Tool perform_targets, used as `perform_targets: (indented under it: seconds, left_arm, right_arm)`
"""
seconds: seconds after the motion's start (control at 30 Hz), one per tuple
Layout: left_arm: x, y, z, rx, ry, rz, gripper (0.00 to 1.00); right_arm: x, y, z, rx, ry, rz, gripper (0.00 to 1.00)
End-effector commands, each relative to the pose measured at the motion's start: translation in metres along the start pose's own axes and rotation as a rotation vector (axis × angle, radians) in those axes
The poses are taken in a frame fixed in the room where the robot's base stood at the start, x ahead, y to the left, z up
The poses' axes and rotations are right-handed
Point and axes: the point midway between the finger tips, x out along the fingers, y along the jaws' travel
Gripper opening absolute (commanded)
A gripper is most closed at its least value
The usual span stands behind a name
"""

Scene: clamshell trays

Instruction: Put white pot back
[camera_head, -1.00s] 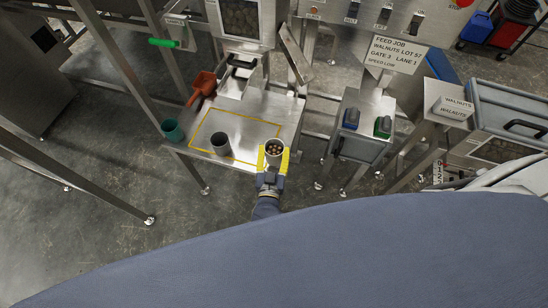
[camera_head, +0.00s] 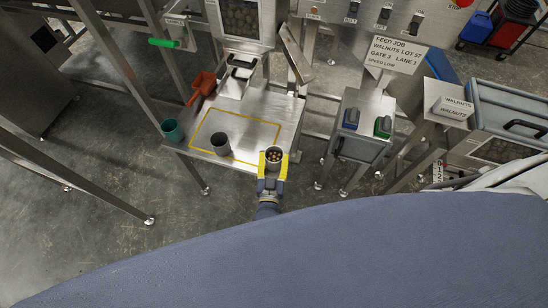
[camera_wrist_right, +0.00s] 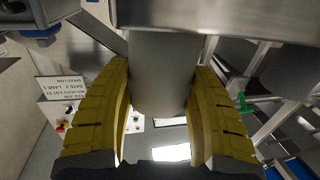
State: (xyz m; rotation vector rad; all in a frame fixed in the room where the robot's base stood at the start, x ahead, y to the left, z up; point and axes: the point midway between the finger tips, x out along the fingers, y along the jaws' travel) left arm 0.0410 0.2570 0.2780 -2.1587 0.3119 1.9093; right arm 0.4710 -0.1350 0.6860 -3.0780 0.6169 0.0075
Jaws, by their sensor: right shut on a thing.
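My right gripper (camera_head: 272,168) is shut on a pale pot, the white pot (camera_head: 273,153), with round brown nuts inside it. It is upright at the front right corner of the steel table (camera_head: 262,107); I cannot tell whether it touches the table. In the right wrist view the pot's smooth pale wall (camera_wrist_right: 160,75) fills the space between the yellow fingers (camera_wrist_right: 160,115). A dark grey pot (camera_head: 220,144) stands at the table's front edge, left of the gripper. A teal pot (camera_head: 172,130) is at the table's left corner. My left gripper is not in view.
A yellow outline (camera_head: 238,112) marks a mostly clear area on the table. A stand with blue and green blocks (camera_head: 368,104) is at the right.

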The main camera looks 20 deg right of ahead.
Motion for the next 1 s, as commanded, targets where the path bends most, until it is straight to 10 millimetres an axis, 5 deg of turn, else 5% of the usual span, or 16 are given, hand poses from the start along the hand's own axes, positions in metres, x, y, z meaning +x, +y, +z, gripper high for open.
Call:
perform_targets:
  seconds: [0.13, 0.17, 0.33, 0.67, 1.0]
  left_arm:
    - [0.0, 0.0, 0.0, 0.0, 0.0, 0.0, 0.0]
    - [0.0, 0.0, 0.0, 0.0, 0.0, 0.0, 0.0]
    - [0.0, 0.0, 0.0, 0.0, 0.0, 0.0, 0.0]
    - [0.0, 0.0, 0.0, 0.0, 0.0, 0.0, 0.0]
    - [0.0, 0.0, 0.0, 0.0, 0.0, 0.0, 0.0]
  right_arm:
    - [0.0, 0.0, 0.003, -0.001, 0.0, 0.0, 0.3]
    - [0.0, 0.0, 0.003, 0.0, 0.0, 0.0, 0.61]
    - [0.0, 0.0, 0.003, 0.0, 0.0, 0.0, 0.79]
    - [0.0, 0.0, -0.001, 0.001, 0.0, 0.0, 0.79]
    - [-0.047, 0.0, 0.001, 0.001, -0.004, 0.001, 0.79]
